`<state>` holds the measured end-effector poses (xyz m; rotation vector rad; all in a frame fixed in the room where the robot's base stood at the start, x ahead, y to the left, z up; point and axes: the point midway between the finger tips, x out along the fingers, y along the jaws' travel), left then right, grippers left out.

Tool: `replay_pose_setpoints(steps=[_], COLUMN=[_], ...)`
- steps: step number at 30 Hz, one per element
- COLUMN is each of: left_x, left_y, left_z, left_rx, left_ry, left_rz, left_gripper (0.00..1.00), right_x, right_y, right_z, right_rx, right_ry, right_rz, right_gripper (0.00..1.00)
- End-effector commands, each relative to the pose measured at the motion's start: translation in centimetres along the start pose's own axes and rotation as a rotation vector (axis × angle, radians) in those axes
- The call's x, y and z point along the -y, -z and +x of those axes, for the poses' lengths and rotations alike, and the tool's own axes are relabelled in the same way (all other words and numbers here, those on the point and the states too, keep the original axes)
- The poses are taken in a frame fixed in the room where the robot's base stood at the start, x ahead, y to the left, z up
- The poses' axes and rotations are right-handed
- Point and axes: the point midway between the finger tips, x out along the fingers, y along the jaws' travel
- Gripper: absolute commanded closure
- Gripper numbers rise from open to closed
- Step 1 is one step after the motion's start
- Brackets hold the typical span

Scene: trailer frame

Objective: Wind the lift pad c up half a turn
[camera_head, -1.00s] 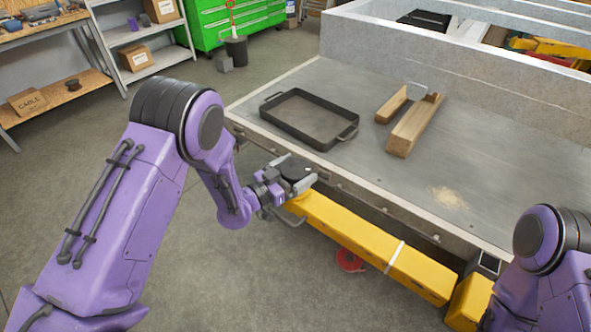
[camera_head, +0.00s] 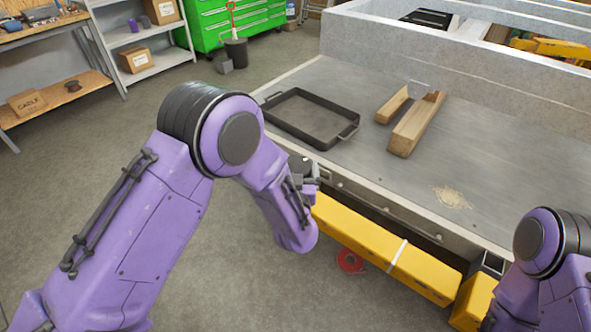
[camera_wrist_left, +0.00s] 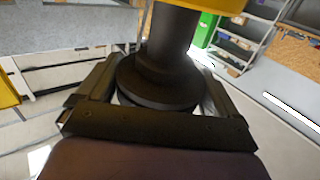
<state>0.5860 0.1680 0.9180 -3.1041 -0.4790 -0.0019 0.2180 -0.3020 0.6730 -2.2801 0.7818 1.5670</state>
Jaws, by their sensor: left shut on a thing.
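The lift pad (camera_wrist_left: 155,85) is a dark round disc on a thick dark stem under a yellow part, seen in the left wrist view. My left gripper (camera_wrist_left: 160,78) is shut on this disc, one finger on each side. In the head view my left gripper (camera_head: 306,168) is mostly hidden behind my own purple wrist, at the near left end of the yellow beam (camera_head: 375,240). No letter shows on the pad. My right arm shows only at the right edge; its gripper is out of view.
The trailer's grey deck (camera_head: 390,180) lies behind the beam. On it are a black tray (camera_head: 271,129) and wooden chocks (camera_head: 412,128). A red object (camera_head: 350,261) lies on the floor below the beam. The floor at left is open up to the shelves (camera_head: 55,115).

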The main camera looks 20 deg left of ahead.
Motion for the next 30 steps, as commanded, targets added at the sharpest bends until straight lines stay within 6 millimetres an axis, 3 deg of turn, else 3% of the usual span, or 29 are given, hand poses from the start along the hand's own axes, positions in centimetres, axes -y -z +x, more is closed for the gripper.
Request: replay_pose_setpoints(steps=[9,24,25,30], left_x=[0.00,0.05,0.05,0.04], left_y=[-0.24,-0.26,-0.26,-0.17], left_z=[-0.08,-0.09,-0.09,-0.05], left_rx=[0.004,0.005,0.005,0.003], left_ry=[0.103,0.120,0.120,0.120], left_rz=[0.003,0.002,0.002,0.001], left_gripper=[0.37,0.37,0.00,0.00], right_x=[0.02,0.02,0.02,0.03], right_y=[-0.11,-0.11,-0.11,-0.11], right_z=[0.25,0.27,0.27,0.26], right_rx=[0.000,0.000,0.000,0.000], right_ry=[0.000,0.000,0.000,0.000], right_rz=[0.000,0.000,0.000,0.000], right_gripper=[0.57,0.57,0.57,0.57])
